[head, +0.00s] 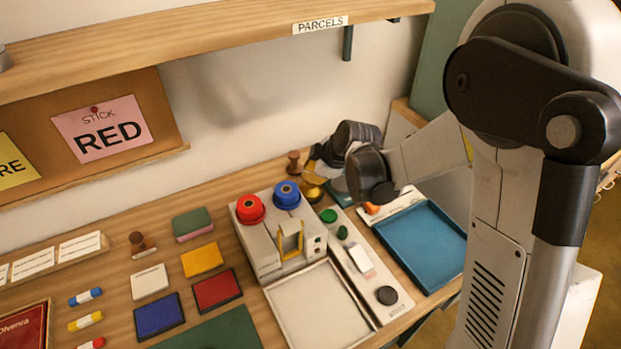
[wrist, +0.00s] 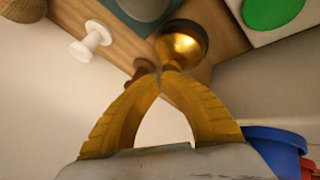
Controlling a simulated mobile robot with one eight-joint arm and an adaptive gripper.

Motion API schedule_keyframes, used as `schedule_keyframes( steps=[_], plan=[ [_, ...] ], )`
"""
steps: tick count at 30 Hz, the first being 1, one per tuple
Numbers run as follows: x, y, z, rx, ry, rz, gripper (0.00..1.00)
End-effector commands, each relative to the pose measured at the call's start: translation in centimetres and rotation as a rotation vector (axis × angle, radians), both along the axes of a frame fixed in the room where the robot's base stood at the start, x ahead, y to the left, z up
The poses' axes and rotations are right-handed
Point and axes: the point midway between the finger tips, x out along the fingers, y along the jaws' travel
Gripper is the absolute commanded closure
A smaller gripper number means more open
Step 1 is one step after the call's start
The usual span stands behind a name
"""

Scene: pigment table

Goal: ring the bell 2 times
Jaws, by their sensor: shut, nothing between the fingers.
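The bell (wrist: 184,46) is a golden dome on a dark base, in the upper middle of the wrist view. In the head view the bell (head: 312,194) shows small, behind the blue-topped button and partly hidden by my gripper. My gripper (wrist: 168,73) is shut and empty, its two yellow fingers meeting at the tips. The fingertips overlap the bell's near edge in the wrist view; I cannot tell whether they touch it. In the head view my gripper (head: 313,178) is over the bell at the back of the table.
A grey machine with a red button (head: 250,208) and a blue button (head: 287,194) stands left of the bell. A wooden stamp (head: 294,163) stands behind. A blue tray (head: 424,244) lies to the right. A wooden shelf (head: 200,43) hangs above.

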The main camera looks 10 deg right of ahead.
Motion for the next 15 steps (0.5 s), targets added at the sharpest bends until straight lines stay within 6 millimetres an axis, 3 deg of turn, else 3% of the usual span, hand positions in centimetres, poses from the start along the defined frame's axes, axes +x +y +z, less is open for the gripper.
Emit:
schedule_keyframes(
  steps=[15],
  plan=[
    [0.0,0.0,1.3,0.000,0.000,0.000,1.00]
  ],
)
